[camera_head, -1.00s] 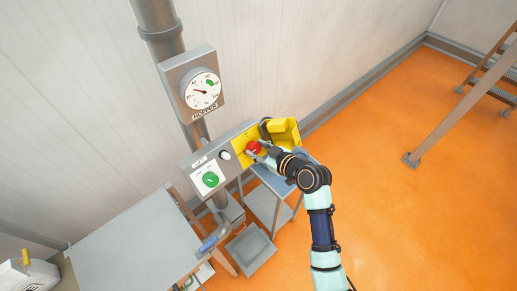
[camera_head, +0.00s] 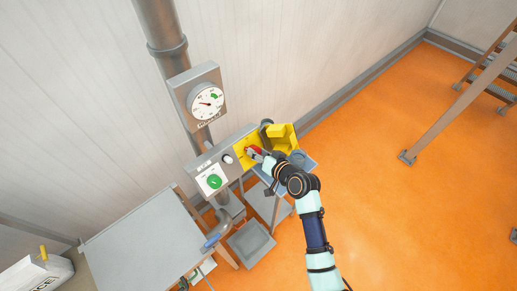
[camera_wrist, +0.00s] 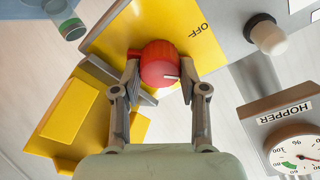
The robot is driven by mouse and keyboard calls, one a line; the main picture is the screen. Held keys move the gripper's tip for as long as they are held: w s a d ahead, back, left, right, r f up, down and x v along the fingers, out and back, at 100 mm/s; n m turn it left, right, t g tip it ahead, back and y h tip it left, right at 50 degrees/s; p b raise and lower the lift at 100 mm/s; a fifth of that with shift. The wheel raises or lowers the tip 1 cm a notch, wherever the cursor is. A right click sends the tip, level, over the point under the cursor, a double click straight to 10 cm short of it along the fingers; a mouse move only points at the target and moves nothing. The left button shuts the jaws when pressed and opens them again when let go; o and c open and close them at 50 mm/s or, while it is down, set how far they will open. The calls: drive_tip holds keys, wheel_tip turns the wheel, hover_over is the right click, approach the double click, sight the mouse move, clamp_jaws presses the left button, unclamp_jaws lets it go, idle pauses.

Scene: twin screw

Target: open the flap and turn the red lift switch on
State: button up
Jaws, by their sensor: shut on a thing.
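The red switch (camera_wrist: 160,62) is a round knob on a yellow plate (camera_wrist: 130,35) with "OFF" printed on it. In the head view the red switch (camera_head: 253,151) is partly hidden by my gripper (camera_head: 262,158). The yellow flap (camera_head: 282,137) stands open to the right of the switch; it also shows at lower left in the wrist view (camera_wrist: 75,120).
On the same panel are a white-capped button (camera_head: 226,158) and a green dial (camera_head: 214,181). A hopper gauge (camera_head: 207,102) is above. A metal table (camera_head: 145,240) and a small cart (camera_head: 268,207) stand below. The orange floor at right is mostly clear.

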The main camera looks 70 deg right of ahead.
drive_tip(key=m+p, duration=0.1)
drive_tip(key=m, duration=0.1)
drive_tip(key=m+p, duration=0.1)
drive_tip(key=p, duration=0.1)
drive_tip(key=m+p, duration=0.1)
drive_tip(key=m, duration=0.1)
drive_tip(key=shift+r+m+g+p, duration=0.25)
drive_tip(key=shift+m+g+p, duration=0.05)
drive_tip(key=shift+p, duration=0.05)
drive_tip(key=shift+f+m+p, duration=0.15)
drive_tip(key=shift+m+p, duration=1.05)
drive_tip(key=shift+m, duration=0.3)
drive_tip(key=shift+f, duration=0.1)
drive_tip(key=o, duration=1.1)
drive_tip(key=shift+o, duration=0.2)
drive_tip(key=v, duration=1.2)
drive_tip(key=shift+w, duration=0.15)
